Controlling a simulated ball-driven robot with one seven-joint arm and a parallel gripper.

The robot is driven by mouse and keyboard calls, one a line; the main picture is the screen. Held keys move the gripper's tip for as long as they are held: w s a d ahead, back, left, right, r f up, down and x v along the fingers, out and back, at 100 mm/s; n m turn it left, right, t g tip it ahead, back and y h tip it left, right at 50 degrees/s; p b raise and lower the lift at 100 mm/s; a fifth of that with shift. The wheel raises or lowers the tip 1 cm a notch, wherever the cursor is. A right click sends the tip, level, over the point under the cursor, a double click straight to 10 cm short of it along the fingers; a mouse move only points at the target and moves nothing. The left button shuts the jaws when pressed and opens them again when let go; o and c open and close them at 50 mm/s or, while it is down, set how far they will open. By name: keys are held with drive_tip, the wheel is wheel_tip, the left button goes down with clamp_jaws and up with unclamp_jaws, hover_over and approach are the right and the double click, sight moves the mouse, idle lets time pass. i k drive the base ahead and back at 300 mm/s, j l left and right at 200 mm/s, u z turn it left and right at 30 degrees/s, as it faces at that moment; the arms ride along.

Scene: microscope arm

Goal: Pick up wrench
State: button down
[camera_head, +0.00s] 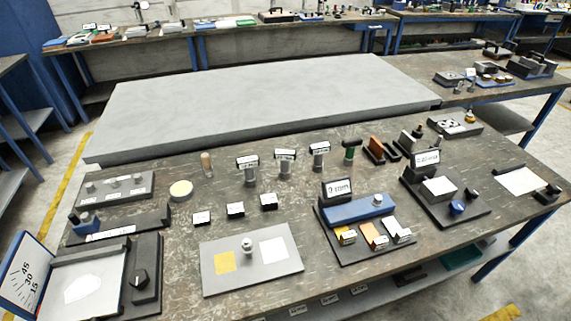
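I cannot make out a wrench for certain in the head view. The small tools and parts on the dark workbench (182,245) are too small to tell apart fully. A blue block (355,209) lies on a black stand at the right of centre, with a small labelled sign behind it. A dark bar with a white label (112,235) lies at the left. My gripper is not in view, so its state does not show.
A grey plate (250,281) with a yellow and a white square lies at the front. Several labelled upright pieces (285,160) stand behind it. A large bare grey slab (260,100) lies beyond. Black stands (470,213) crowd the right.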

sight(284, 156)
drive_tip(key=i+j, duration=0.2)
drive_tip(key=i+j+z, duration=0.15)
drive_tip(key=j, duration=0.25)
drive_tip(key=i+j, duration=0.25)
drive_tip(key=i+j+z, duration=0.15)
drive_tip(key=j, duration=0.2)
drive_tip(key=i+j, duration=0.2)
drive_tip(key=j, duration=0.15)
drive_tip(key=i+j+z, duration=0.15)
drive_tip(key=i+j, duration=0.2)
drive_tip(key=j, duration=0.35)
drive_tip(key=i+j+z, duration=0.15)
drive_tip(key=j, duration=0.2)
